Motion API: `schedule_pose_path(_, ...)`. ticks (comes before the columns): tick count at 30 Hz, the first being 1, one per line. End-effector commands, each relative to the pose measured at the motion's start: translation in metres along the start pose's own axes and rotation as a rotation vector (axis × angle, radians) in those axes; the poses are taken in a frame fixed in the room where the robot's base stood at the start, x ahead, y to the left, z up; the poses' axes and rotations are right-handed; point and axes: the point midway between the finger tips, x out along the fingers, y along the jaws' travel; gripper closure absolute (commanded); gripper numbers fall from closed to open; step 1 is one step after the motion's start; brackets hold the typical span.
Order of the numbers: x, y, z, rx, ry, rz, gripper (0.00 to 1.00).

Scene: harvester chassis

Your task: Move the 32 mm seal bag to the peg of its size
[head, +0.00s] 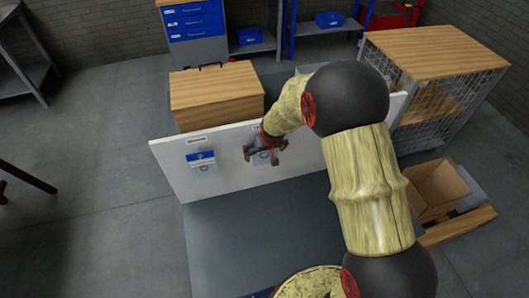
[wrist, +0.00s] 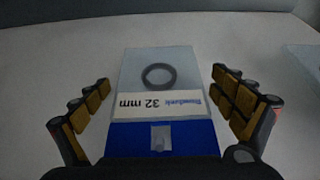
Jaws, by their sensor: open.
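The 32 mm seal bag (wrist: 162,78) is a clear bag with a dark ring inside, a white "32 mm" label and a blue header. It lies flat against the white board and appears upside down in the wrist view. My gripper (wrist: 164,100) is open, its padded fingers on either side of the bag and apart from it. In the head view my gripper (head: 264,152) is at the middle of the board, partly covering a bag (head: 266,159) there. The peg itself is hard to make out; a small pale tab shows on the blue header.
Another bag with a blue header (head: 202,161) hangs on the left of the white board (head: 170,172), under a small label. The board's right part is hidden by my arm. A wooden-topped box (head: 215,90) stands behind it; grey table surface (head: 225,240) is clear in front.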

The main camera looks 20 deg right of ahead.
Motion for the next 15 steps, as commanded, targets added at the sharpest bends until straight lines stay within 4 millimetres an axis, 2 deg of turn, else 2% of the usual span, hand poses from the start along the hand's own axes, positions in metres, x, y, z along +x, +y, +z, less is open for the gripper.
schedule_pose_path(8,-0.002,0.0,0.0,0.0,0.0,0.0,0.04)
schedule_pose_path(11,-0.011,0.0,-0.002,0.0,0.003,0.0,0.04)
schedule_pose_path(15,-0.034,0.0,-0.002,0.0,0.004,0.0,0.04)
